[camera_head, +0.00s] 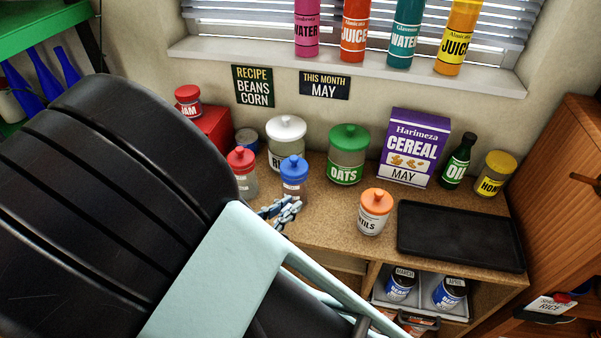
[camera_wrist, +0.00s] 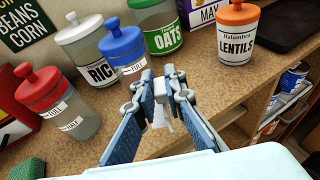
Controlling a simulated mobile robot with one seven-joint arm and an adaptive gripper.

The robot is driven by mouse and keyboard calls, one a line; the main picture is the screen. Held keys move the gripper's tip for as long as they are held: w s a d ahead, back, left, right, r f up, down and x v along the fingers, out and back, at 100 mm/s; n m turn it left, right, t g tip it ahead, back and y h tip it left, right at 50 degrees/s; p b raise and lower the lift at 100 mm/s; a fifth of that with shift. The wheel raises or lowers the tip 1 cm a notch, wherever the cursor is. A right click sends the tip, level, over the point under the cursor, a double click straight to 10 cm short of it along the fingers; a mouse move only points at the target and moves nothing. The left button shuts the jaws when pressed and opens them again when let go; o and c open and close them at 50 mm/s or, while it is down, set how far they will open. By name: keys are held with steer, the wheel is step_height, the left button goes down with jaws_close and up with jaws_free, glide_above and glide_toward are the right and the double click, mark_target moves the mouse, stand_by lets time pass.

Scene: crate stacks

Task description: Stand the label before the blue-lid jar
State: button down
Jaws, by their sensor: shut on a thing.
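The blue-lid jar (camera_head: 294,180) stands on the brown counter, between the red-lid jar and the green-lid oats jar. It also shows in the wrist view (camera_wrist: 121,48), with a white label band on its front. My gripper (camera_head: 281,212) is just in front of it, over the counter. In the wrist view my gripper (camera_wrist: 160,88) is shut on a small white label (camera_wrist: 163,119), which hangs between the fingertips. The fingers hide part of the label, and its writing cannot be read. I cannot tell whether its lower edge touches the counter.
A red-lid jar (camera_wrist: 62,97) with two white label strips at its front stands left of the blue-lid jar. A white-lid jar (camera_head: 287,146) and the oats jar (camera_head: 348,158) stand behind. An orange-lid lentils jar (camera_head: 374,214) and black tray (camera_head: 460,238) lie to the right.

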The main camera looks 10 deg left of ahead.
steer(key=shift+w+f+b, duration=0.45)
steer(key=shift+f, duration=0.2)
steer(key=shift+w+f+b, duration=0.15)
steer(key=shift+f+b, duration=1.15)
steer(key=shift+f, duration=0.2)
steer(key=shift+f, duration=0.15)
steer(key=c, duration=2)
jaws_free()
steer(key=shift+a+r, duration=0.15)
steer(key=shift+r, duration=0.05)
steer(key=v, duration=1.2)
